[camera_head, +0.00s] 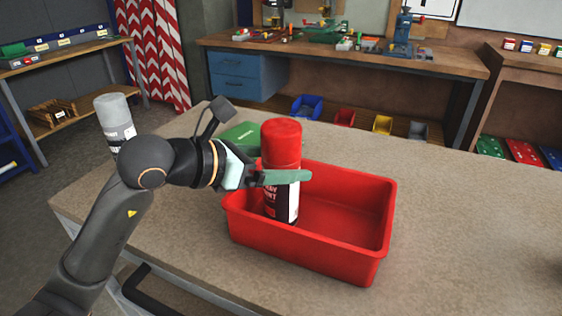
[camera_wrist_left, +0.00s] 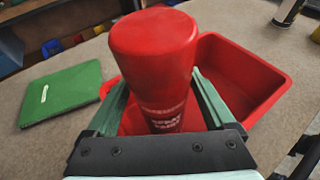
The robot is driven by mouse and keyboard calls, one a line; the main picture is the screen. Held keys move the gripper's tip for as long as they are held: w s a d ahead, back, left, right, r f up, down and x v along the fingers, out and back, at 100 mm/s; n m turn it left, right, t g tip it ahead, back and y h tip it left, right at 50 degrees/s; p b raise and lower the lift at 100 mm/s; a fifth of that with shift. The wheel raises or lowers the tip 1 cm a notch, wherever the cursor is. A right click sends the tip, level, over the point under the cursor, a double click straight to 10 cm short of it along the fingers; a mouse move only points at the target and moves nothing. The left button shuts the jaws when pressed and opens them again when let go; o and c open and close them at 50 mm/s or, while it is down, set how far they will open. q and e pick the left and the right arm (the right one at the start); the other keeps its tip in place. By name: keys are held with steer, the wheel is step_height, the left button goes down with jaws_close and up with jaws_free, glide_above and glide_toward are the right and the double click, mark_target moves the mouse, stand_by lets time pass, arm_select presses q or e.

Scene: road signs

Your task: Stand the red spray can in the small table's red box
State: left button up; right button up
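The red spray can (camera_head: 281,147), with its red cap and dark and white label, is upright inside the red box (camera_head: 350,250), at the box's left end. In the left wrist view the can's cap (camera_wrist_left: 153,40) fills the middle, above the red box (camera_wrist_left: 240,78). My left gripper (camera_head: 285,177) has its green fingers on either side of the can just below the cap, seemingly shut on it. Whether the can's base touches the box floor is hard to tell. My right gripper is not in view.
A green book (camera_head: 240,135) lies behind the box on the small table (camera_head: 460,230). A grey-white can (camera_head: 115,118) stands at the left, behind my arm. The table right of the box is mostly clear. A workbench (camera_head: 350,60) stands at the back.

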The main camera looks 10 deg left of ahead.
arm_select(q)
steer(key=shift+o, duration=0.7)
steer(key=shift+r, duration=0.25)
steer(key=v, duration=1)
steer(key=shift+s+a+b, duration=0.25)
steer(key=shift+b, duration=0.15)
steer(key=shift+s+a+r, duration=0.3)
steer(key=shift+s+a, duration=0.05)
steer(key=shift+s, duration=0.15)
